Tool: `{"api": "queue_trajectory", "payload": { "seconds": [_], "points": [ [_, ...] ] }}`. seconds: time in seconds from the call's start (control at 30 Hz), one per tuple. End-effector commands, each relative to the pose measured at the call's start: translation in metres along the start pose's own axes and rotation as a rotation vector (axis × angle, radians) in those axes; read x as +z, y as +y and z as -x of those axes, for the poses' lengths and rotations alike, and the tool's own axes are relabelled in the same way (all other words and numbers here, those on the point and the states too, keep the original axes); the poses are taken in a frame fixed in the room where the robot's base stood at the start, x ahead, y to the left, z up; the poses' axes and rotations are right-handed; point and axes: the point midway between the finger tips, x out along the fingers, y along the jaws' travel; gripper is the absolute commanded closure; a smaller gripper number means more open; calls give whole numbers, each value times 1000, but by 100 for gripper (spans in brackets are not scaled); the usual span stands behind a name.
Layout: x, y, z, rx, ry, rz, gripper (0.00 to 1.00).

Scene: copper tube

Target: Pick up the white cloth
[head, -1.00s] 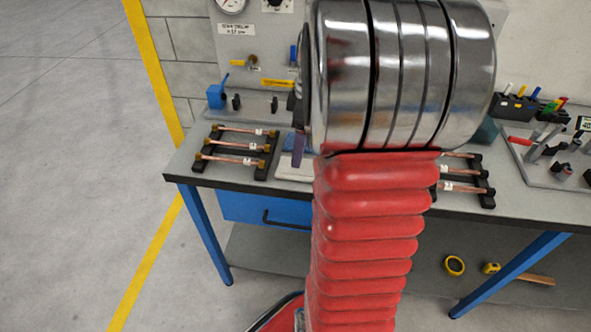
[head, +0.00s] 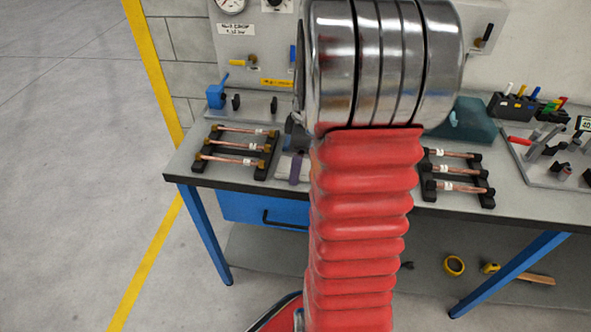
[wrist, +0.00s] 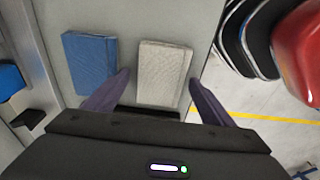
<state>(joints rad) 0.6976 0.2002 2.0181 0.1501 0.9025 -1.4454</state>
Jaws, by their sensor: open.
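The white cloth (wrist: 163,72) is a folded, pale, textured rectangle lying flat on the grey bench top in the wrist view. My gripper (wrist: 158,78) is open, with one dark purple finger on each side of the cloth's near part and nothing held. The left finger is between the white cloth and a blue folded cloth (wrist: 90,66). I cannot tell how high the fingertips are above the bench. In the head view my arm hides most of the gripper, and one finger shows left of the arm.
The workbench (head: 190,165) carries a rack of copper tubes (head: 236,146) at left and another rack (head: 455,172) at right. A blue vise-like tool (head: 216,97) stands behind the left rack. In the wrist view, the bench edge runs just right of the white cloth.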

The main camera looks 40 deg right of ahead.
Motion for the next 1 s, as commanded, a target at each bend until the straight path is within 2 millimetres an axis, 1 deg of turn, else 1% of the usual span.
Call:
{"api": "queue_trajectory", "payload": {
  "seconds": [0.1, 0.6, 1.0],
  "points": [
    [0, 0, -5, -1, 0, 0, 23],
    [-1, 0, -4, 0, 0, 1, 23],
    [-1, 0, -4, 0, 0, 1, 52]
  ]
}}
